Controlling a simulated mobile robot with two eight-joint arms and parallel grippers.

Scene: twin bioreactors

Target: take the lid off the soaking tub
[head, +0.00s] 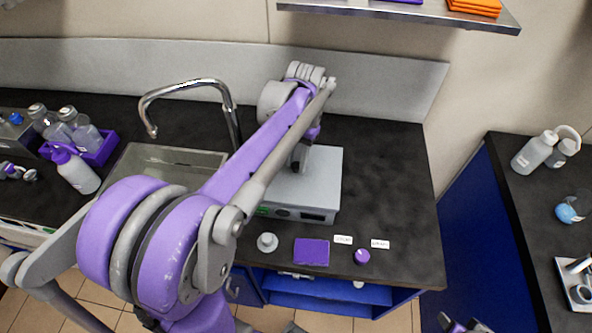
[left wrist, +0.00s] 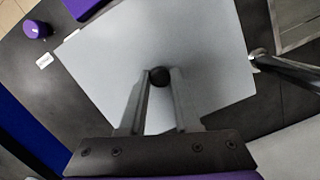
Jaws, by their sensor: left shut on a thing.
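The soaking tub (head: 290,213) is a grey box with a small dark panel and a green light on its front, on the black counter. Its flat grey lid (left wrist: 200,50) fills much of the left wrist view and has a round black knob (left wrist: 160,76). My left gripper (left wrist: 159,84) is shut on this knob, with one finger on each side. In the head view my left gripper (head: 300,158) is over the tub's rear part, partly hidden by my arm. I cannot tell whether the lid is raised. My right gripper (head: 462,325) shows only in part at the bottom edge.
A tap (head: 225,95) and sink stand left of the tub. In front lie a purple mat (head: 311,252), a purple cap (head: 361,257), a grey round piece (head: 267,242) and two white labels. The counter right of the tub is clear.

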